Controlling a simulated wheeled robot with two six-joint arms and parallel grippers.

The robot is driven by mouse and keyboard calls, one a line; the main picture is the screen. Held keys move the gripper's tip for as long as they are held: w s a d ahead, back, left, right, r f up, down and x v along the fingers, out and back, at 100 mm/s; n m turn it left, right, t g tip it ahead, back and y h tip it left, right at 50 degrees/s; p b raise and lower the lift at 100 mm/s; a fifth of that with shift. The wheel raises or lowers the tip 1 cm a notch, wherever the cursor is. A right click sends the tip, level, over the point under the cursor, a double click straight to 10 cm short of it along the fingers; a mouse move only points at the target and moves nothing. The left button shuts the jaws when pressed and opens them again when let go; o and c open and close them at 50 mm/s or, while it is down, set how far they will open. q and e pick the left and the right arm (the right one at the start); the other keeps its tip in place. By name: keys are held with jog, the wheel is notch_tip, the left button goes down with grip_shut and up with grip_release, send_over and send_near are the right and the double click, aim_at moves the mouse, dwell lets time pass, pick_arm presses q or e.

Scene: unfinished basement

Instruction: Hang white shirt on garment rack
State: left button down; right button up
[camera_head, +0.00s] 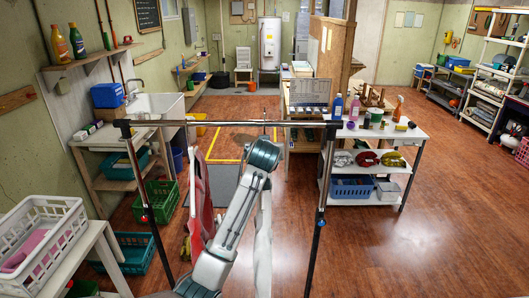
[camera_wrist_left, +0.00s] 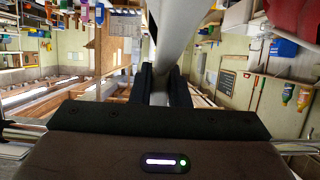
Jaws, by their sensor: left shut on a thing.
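The white shirt (camera_head: 263,245) hangs edge-on behind my left arm, near the right half of the bar. Its upper part and hanger are mostly hidden by the arm. In the left wrist view, my left gripper (camera_wrist_left: 163,88) is shut on a pale piece that appears to belong to the white shirt's hanger. I cannot tell whether the hanger rests on the bar. My right gripper is not in view.
A red garment (camera_head: 197,212) hangs left of the white shirt. A white basket (camera_head: 42,240) stands at lower left, with a green crate (camera_head: 158,201) on the floor. A white table (camera_head: 374,132) with bottles stands behind the right post. The floor at right is clear.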

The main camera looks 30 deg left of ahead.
pick_arm(q)
jog(key=shift+w+a, duration=0.2)
jog(key=shift+w, duration=0.1)
jog(key=shift+w+f, duration=0.1)
jog(key=shift+f, duration=0.2)
jog(key=shift+f+b, duration=0.7)
jog(key=shift+f, duration=0.65)
jog(key=c, duration=1.3)
grip_release()
jog(key=shift+s+d, duration=0.1)
jog(key=shift+s, duration=0.1)
